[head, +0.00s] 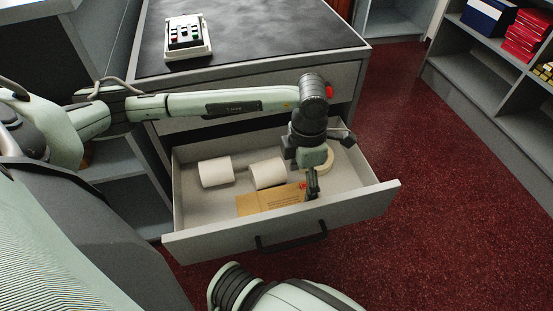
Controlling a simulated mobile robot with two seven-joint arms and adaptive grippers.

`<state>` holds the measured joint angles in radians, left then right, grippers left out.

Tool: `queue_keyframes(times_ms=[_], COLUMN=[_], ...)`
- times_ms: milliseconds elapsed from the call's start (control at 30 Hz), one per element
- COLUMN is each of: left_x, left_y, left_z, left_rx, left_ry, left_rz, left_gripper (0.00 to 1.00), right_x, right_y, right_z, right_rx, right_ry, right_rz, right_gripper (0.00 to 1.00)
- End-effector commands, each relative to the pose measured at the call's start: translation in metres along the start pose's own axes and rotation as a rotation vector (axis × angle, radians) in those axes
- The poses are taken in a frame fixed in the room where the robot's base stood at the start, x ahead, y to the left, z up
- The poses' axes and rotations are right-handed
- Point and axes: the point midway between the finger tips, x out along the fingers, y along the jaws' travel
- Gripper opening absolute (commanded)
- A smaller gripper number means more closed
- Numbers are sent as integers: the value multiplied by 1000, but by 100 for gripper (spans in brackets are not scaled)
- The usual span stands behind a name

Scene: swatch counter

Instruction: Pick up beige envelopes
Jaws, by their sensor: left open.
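A beige envelope (262,201) with a red mark near its right end lies in the open drawer (183,222), close to the drawer's front panel. My left gripper (309,190) reaches down into the drawer from above, over the right end of the envelope. It is open, and whether its fingers touch the envelope cannot be told. It hides part of the envelope's right end. My right gripper is out of view; only part of my right arm shows at the bottom edge.
Two white rolls (215,171) and a tape-like ring (327,161) lie in the drawer behind the envelope. A device with buttons (186,38) sits on the dark countertop (262,30). Shelves with red boxes (524,36) and a blue box (487,17) stand at right. Red floor between is clear.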

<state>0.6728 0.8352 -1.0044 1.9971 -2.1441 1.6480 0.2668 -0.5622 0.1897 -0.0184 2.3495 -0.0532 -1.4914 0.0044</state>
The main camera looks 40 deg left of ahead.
Motion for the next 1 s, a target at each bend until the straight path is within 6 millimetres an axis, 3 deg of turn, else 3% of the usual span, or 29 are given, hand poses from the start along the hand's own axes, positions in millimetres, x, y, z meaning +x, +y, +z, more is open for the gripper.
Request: queue_keyframes(times_ms=[333, 600, 900, 1000], left_x=[45, 51, 51, 51], left_y=[-2, -1, -1, -1], left_z=[1, 2, 1, 1], left_rx=[-1, 1, 0, 0], left_ry=[1, -2, -2, -2], left_rz=[-2, 1, 1, 1], left_gripper=[78, 78, 43, 43], right_x=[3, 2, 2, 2], right_y=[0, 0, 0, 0], right_z=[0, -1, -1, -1], right_rx=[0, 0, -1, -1], right_ry=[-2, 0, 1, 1], right_rz=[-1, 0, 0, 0], right_gripper=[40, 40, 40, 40])
